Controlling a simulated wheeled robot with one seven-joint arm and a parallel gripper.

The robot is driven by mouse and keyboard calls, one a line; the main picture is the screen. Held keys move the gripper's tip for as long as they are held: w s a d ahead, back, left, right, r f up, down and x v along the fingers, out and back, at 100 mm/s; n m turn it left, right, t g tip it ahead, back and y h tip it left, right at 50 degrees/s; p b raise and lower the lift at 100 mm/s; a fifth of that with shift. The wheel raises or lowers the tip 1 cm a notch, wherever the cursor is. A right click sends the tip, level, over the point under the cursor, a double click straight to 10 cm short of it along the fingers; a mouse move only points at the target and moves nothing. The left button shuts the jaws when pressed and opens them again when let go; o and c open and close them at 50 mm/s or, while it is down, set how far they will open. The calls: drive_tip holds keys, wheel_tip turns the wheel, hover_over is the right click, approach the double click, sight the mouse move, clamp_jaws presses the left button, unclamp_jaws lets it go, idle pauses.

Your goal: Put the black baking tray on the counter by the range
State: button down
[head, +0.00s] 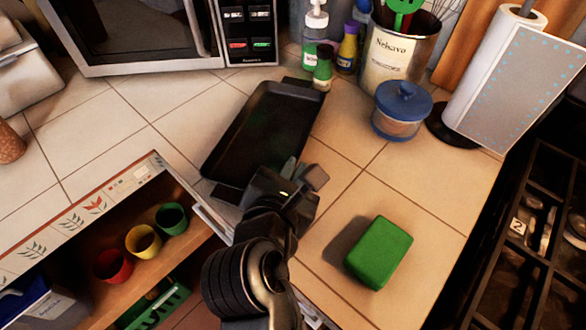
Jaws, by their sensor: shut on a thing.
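The black baking tray (267,128) is a long dark rectangle with raised rims. It lies over the tiled counter (362,154), reaching from the counter's front edge toward the bottles at the back; whether it rests fully on the tiles is hard to tell. My gripper (287,173) is at the tray's near right end and is shut on its rim. My arm comes up from the bottom of the head view and hides part of the near end. The range (515,265) with black grates is at the right.
A green block (379,252) lies on the counter right of my gripper. A blue-lidded jar (402,110), paper towel roll (515,80), utensil can (400,55) and bottles (323,68) stand behind. A microwave (150,35) is at back left. Coloured cups (143,241) sit in an open shelf below.

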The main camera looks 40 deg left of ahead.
drive_tip(key=shift+r, duration=0.1)
drive_tip(key=c, duration=1.7)
unclamp_jaws()
drive_tip(key=o, duration=0.4)
drive_tip(key=shift+o, duration=0.2)
drive_tip(key=v, duration=1.2)
